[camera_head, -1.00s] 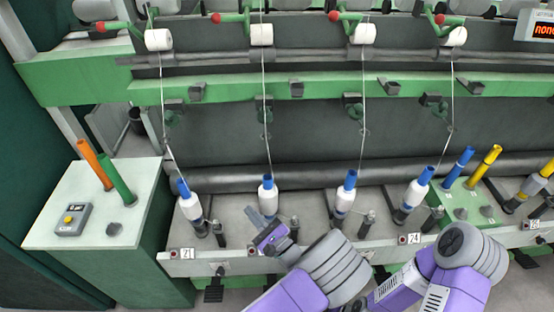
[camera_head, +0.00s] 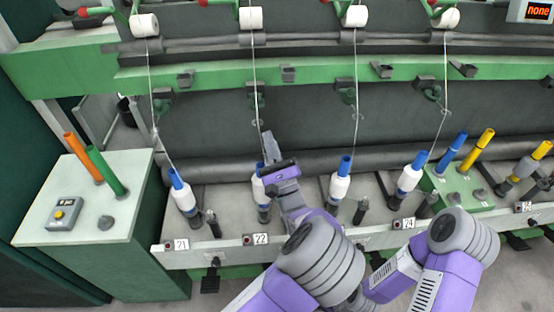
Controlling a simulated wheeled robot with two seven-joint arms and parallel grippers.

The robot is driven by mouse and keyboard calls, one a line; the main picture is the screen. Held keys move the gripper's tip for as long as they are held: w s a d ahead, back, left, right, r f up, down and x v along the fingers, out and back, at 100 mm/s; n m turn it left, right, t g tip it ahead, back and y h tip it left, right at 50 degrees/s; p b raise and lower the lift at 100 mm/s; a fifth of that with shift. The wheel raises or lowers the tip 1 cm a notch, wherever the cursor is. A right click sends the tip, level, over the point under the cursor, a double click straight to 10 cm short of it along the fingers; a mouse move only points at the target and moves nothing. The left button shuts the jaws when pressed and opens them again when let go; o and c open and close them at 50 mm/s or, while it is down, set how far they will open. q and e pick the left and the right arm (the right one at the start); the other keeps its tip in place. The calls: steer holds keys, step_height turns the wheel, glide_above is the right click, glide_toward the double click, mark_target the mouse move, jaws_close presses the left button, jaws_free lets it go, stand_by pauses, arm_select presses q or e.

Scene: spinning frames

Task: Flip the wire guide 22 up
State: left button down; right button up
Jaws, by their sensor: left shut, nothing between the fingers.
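Wire guide 22 (camera_head: 257,101) is a small dark green piece under the green rail, above the station labelled 22 (camera_head: 261,239).
Other white bobbins (camera_head: 184,197) (camera_head: 339,186) stand on both sides with threads running up. The green rail (camera_head: 210,79) crosses above. A cabinet (camera_head: 60,215) with orange and green tubes stands at left. A green block (camera_head: 463,196) holds blue and yellow tubes at right.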

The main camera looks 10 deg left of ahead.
arm_select(q)
steer(key=shift+s+a+r, duration=0.1)
steer(key=shift+a+r, duration=0.25)
steer(key=shift+r, duration=0.5)
arm_select(e)
steer(key=shift+f, duration=0.1)
